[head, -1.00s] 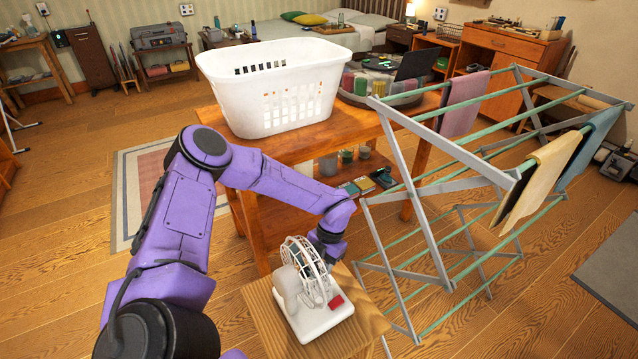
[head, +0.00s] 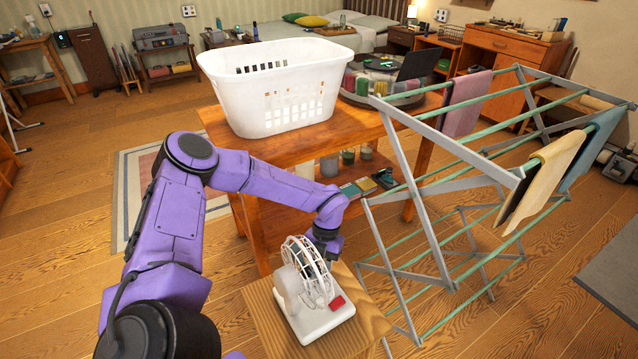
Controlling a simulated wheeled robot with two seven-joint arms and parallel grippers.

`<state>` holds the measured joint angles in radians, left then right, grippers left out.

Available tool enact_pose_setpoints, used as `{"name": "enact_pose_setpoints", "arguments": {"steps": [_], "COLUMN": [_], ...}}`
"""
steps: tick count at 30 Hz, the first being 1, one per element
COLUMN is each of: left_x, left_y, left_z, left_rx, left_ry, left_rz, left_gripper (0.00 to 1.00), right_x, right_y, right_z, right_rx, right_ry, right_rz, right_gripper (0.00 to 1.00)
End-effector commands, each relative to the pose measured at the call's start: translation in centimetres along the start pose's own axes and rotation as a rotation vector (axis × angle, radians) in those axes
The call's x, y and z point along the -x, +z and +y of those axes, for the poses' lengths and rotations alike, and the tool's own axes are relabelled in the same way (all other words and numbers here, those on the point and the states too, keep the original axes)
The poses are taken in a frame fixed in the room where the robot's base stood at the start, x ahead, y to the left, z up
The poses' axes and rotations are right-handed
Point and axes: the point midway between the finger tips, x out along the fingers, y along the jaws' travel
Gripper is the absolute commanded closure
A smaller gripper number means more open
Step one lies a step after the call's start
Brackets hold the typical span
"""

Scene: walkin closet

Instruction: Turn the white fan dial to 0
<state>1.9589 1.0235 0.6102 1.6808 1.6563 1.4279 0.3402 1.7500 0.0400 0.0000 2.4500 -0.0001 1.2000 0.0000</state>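The white fan (head: 302,283) stands upright on a small wooden stand (head: 262,312) in the lower middle of the head view. Its round cage tops a flat white base, and a small red part (head: 337,302) sits on the base's right side. I cannot make out a dial or its marks at this size. My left gripper (head: 328,250) points down just behind and right of the fan cage. Its fingertips are small and partly hidden by the cage, so I cannot tell whether they are open or touch the fan. My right gripper is not in view.
A metal drying rack (head: 430,250) with hanging cloths stands close on the right. Behind the fan is a wooden table (head: 350,130) bearing a white laundry basket (head: 275,85) and a round tray (head: 382,92). Open floor lies to the left.

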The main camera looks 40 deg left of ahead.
Motion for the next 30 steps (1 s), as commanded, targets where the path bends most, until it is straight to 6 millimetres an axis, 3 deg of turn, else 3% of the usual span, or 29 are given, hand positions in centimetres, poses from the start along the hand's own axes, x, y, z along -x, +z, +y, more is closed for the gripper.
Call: {"name": "enact_pose_setpoints", "arguments": {"steps": [2, 3, 5, 16, 24, 30], "left_x": [0.0, 0.0, 0.0, 0.8, 6.9, 10.0], "left_y": [0.0, 0.0, 0.0, 0.1, 0.1, 0.1], "left_z": [0.0, 0.0, 0.0, 0.0, 0.0, 0.0], "left_rx": [-0.001, -0.001, -0.001, -0.001, 0.000, 0.000], "left_ry": [0.000, 0.000, 0.000, -0.001, -0.001, 0.000], "left_rz": [0.000, 0.000, 0.000, -0.003, -0.005, -0.002], "left_gripper": [1.00, 0.63, 0.44, 0.44, 0.44, 0.44], "right_x": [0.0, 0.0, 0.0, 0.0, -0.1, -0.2], "right_y": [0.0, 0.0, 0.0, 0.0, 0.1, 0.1], "right_z": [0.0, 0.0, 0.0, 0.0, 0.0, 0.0], "right_rx": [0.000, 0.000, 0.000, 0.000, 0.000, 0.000], "right_ry": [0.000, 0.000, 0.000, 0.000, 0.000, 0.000], "right_rz": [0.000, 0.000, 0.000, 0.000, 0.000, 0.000], "right_gripper": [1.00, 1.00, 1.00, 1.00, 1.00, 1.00]}}
